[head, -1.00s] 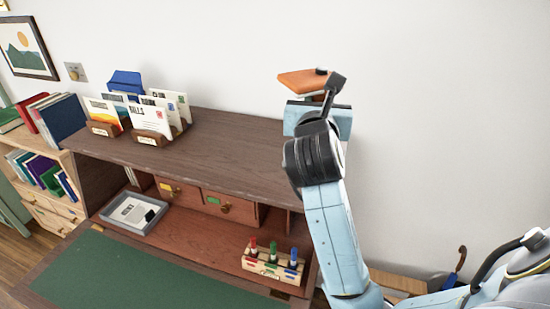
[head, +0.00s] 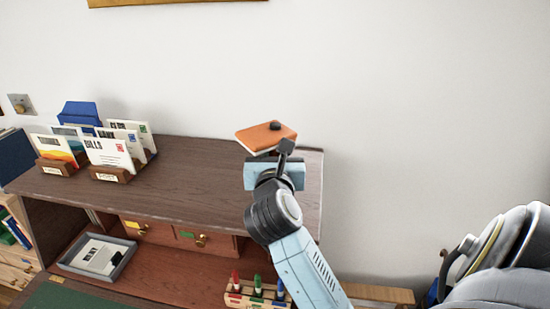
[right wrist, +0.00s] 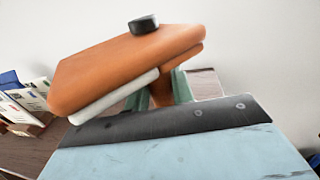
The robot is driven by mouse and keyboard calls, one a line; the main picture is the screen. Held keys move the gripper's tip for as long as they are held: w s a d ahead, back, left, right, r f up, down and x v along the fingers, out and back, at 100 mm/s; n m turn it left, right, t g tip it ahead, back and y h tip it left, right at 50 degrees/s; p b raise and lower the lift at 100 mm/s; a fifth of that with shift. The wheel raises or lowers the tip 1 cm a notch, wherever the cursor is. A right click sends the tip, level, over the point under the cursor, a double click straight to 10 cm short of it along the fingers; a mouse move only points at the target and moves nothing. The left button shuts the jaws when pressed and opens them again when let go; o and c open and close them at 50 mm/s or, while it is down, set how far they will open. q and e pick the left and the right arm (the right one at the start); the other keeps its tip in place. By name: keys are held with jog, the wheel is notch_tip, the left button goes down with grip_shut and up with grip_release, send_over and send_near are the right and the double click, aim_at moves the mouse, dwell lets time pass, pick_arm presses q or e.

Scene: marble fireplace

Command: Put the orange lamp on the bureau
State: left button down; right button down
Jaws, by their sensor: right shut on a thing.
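The orange lamp (head: 265,138) has a flat rectangular orange head with a small black knob on top and a pale strip along its underside. My right gripper (right wrist: 162,88) is shut on the lamp below its head; the lamp's head (right wrist: 130,68) hides most of the grip and the lower part. In the head view the lamp appears over the right end of the bureau's dark wooden top (head: 190,185). I cannot tell whether its base touches the top. My left gripper is not in view.
Letter holders with envelopes (head: 110,155) and a blue box (head: 79,113) stand on the bureau top's left part. Its middle is clear. Below are small drawers, a grey tray (head: 97,256) and a marker holder (head: 255,297). A plain wall stands behind.

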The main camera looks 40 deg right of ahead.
jog(key=shift+f, duration=0.6)
jog(key=shift+f, duration=0.15)
jog(key=c, duration=1.2)
grip_release()
jog(key=b+v, duration=0.1)
jog(key=v, duration=1.1)
jog(key=shift+r+b, duration=0.25)
jog(key=shift+b, duration=0.1)
